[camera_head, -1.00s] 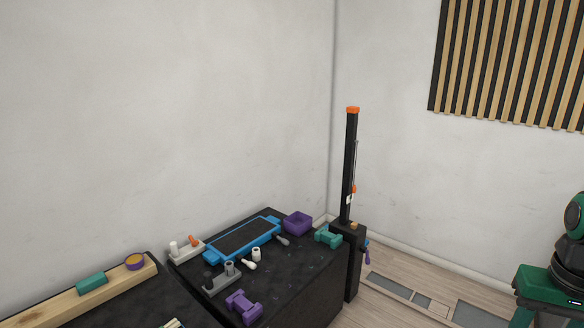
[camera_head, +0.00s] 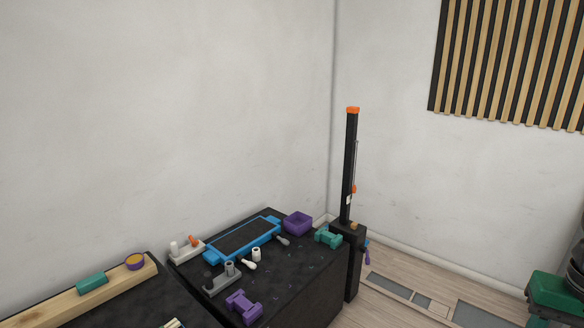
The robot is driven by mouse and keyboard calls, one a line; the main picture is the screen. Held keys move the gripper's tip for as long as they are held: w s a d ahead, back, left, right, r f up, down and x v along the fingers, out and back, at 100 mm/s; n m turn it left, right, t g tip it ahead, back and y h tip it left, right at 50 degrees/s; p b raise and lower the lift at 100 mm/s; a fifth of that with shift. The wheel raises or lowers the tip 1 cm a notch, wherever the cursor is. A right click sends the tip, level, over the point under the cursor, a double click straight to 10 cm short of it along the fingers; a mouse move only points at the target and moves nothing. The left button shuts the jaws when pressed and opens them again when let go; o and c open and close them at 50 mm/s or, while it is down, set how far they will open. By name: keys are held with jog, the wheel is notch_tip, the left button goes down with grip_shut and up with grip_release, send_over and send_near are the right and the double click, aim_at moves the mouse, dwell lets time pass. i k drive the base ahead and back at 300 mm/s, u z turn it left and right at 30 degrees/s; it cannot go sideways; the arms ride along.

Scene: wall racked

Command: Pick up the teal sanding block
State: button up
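A plain teal block (camera_head: 92,283) lies on a long light wooden board (camera_head: 60,307) at the lower left; its shape best fits the sanding block. It sits apart from a round purple item with an orange-yellow top (camera_head: 135,262) on the same board. A second teal thing (camera_head: 328,237), dumbbell-shaped, lies at the right corner of the black worktop (camera_head: 290,280). My gripper's fingers are not in view. A green and black part, seemingly of my arm, shows at the lower right edge, far from both teal things.
A blue-framed tray (camera_head: 243,239), a purple bin (camera_head: 298,223), a purple dumbbell-shaped piece (camera_head: 243,307) and small grey and white holders crowd the worktop. A tall black post with an orange cap (camera_head: 351,165) stands at its right. Walls close off the back; floor shows at right.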

aim_at(90, 283)
jog(key=u, duration=1.6)
